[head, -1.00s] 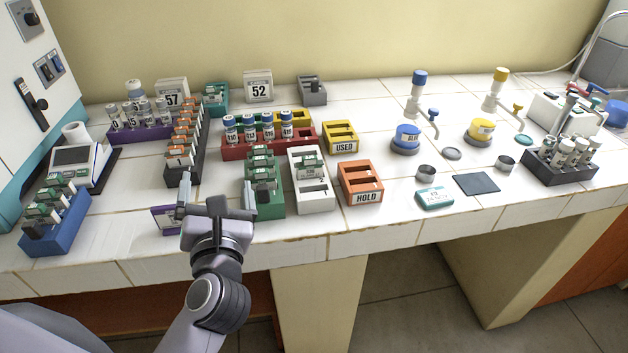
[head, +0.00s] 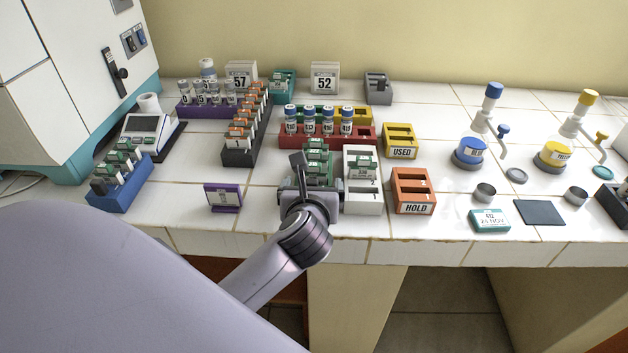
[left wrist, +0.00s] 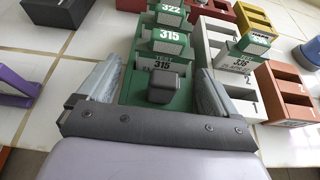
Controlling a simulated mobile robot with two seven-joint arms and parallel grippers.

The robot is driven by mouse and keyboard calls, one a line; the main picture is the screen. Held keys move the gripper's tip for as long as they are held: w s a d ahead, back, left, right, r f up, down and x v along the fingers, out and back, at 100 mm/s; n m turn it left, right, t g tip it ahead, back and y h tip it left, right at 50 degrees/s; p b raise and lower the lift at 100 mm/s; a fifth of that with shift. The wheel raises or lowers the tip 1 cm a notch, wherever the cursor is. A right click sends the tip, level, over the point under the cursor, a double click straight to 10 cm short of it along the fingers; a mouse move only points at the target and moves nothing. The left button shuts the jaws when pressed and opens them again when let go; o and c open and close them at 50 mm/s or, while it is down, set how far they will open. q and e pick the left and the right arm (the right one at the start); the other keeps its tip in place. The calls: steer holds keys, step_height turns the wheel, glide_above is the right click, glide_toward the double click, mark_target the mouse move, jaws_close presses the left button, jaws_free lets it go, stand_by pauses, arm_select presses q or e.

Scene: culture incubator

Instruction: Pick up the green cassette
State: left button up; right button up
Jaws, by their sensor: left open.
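A green rack (left wrist: 130,90) holds several green cassettes in a row, with labels such as 322 (left wrist: 168,16) and 315 (left wrist: 170,40). In the head view the cassettes (head: 317,151) show just behind my gripper. A dark grey block (left wrist: 168,86) sits at the near end of the rack. My left gripper (left wrist: 154,72) is open, its fingers on either side of the rack's near end, with nothing held. In the head view my left gripper (head: 314,180) hides the rack's near part. My right gripper is not in view.
A white rack (head: 362,200) with a green-topped cassette stands close on the right, beside the orange HOLD rack (head: 412,192). A red rack (head: 364,134) with vials is behind. A purple sign stand (head: 223,197) is left. A blue rack (head: 122,190) holds more green cassettes.

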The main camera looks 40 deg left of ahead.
arm_select(q)
steer(key=shift+x, duration=0.8)
steer(key=c, duration=0.8)
